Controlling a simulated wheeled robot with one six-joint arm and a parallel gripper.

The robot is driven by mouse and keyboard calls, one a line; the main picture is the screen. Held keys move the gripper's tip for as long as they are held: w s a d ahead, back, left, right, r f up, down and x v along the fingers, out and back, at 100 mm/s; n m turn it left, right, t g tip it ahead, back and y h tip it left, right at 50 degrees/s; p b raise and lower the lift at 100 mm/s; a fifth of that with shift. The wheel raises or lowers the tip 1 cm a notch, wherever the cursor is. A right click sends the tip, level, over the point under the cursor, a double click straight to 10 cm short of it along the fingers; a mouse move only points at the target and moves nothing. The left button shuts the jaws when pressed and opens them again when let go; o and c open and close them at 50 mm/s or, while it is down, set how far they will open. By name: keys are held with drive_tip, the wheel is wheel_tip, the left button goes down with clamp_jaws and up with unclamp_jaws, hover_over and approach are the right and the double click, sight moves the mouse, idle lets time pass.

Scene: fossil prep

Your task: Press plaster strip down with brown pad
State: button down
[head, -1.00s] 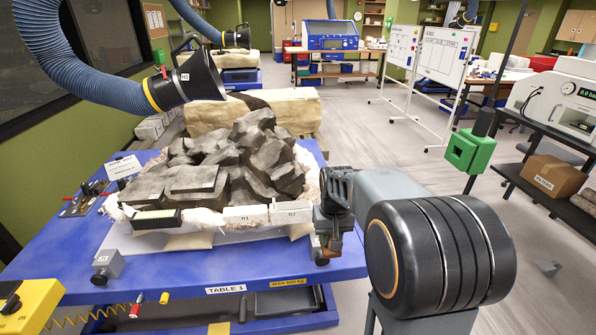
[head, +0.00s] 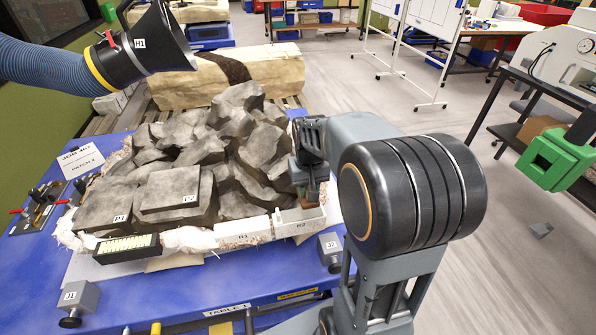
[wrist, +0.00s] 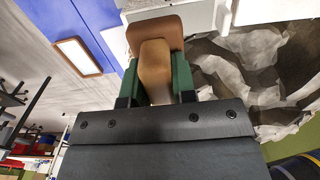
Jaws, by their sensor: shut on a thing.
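My gripper (head: 308,182) is at the right front corner of the rock block, with its green fingers (wrist: 155,78) shut on a brown pad (wrist: 153,32). In the head view the pad (head: 308,203) is at the right end of the white plaster strip marked R2 (head: 297,224). I cannot tell whether the pad touches it. Another white strip, marked R1 (head: 242,233), lies to its left along the front edge of the block. White plaster (wrist: 200,14) shows beside the pad in the wrist view.
The grey rock block (head: 190,150) sits on the blue table (head: 180,290). Small grey blocks stand at the front, J1 (head: 80,298) and J2 (head: 330,250). A black hose nozzle (head: 150,48) hangs at upper left. The floor to the right is mostly open.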

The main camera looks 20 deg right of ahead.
drive_tip(key=shift+w+f, duration=0.25)
drive_tip(key=shift+w, duration=0.2)
drive_tip(key=shift+s+f+b, duration=0.15)
drive_tip(key=shift+f+b, duration=0.3)
drive_tip(key=shift+b, duration=0.1)
drive_tip(key=b, duration=0.4)
hover_over(306, 214)
drive_tip(key=f, duration=0.4)
drive_tip(key=shift+w+d+f, duration=0.15)
drive_tip(key=shift+w+f, duration=0.05)
drive_tip(key=shift+f, duration=0.1)
drive_tip(key=shift+s+f, duration=0.15)
drive_tip(key=shift+f, duration=0.55)
idle(0.8)
drive_tip(key=shift+r+p, duration=2.6)
drive_tip(key=shift+r, duration=1.05)
